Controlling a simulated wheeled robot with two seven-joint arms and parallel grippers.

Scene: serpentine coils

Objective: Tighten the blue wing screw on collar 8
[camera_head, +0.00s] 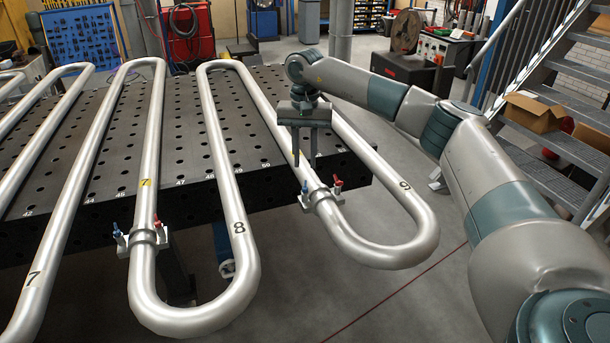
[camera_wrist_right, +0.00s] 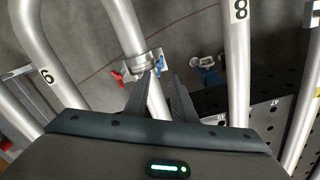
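A metal collar (camera_head: 320,197) is clamped around the tube between the bends marked 8 and 9. It has a blue wing screw (camera_head: 305,187) on its left and a red wing screw (camera_head: 337,182) on its right. The tag behind this collar is mostly hidden, so I cannot read its number. In the right wrist view, the collar (camera_wrist_right: 142,62), blue screw (camera_wrist_right: 160,64) and red screw (camera_wrist_right: 118,77) lie beyond the fingertips. My right gripper (camera_head: 304,163) points down, open and empty, above the tube just behind the collar; its fingers also show in the wrist view (camera_wrist_right: 164,80). My left gripper is out of view.
Another collar (camera_head: 146,238) with blue and red screws sits on the tube tagged 7, to the left. Serpentine tubes (camera_head: 222,150) cross the black perforated table (camera_head: 185,130), with bends overhanging its front edge. Metal stairs (camera_head: 570,110) stand at right.

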